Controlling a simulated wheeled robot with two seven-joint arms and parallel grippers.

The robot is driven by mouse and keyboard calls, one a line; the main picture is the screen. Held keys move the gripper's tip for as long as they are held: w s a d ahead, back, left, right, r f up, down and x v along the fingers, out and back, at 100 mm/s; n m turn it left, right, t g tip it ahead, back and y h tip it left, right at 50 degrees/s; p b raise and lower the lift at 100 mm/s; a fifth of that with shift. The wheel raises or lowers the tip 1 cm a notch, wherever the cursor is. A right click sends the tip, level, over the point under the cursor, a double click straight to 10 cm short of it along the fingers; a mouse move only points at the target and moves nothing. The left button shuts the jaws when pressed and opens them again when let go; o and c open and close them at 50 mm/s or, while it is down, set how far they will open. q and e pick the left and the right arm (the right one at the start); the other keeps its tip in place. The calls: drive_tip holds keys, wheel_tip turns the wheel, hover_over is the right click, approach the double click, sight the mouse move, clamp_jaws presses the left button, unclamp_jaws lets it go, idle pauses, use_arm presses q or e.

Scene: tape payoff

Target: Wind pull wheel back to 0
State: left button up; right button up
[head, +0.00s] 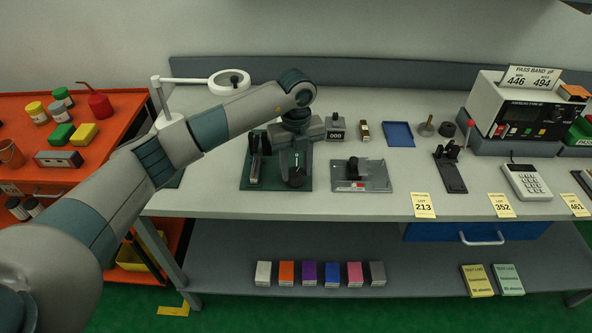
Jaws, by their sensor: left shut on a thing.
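My left gripper (296,172) points down over the dark green base plate (272,184) of a device on the bench. It is shut on a small dark part, which I take to be the pull wheel's handle; the fingers and wrist hide most of the wheel. A dark upright lever-like part (254,160) stands on the left of the plate. My right gripper is out of view.
A grey plate with a dark knob (352,168) lies close right of the gripper. A blue tray (398,134), a black stand (450,170) and a keypad (526,182) are further right. A ring magnifier (229,82) stands behind my arm. The bench front between the lot cards is clear.

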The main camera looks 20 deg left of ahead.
use_arm(q)
drive_tip(key=n, duration=0.3)
drive_tip(key=shift+n+b, duration=0.35)
drive_tip(key=shift+n, duration=0.55)
drive_tip(key=o, duration=1.1)
drive_tip(key=shift+c, duration=0.2)
drive_tip(key=shift+r, duration=0.1)
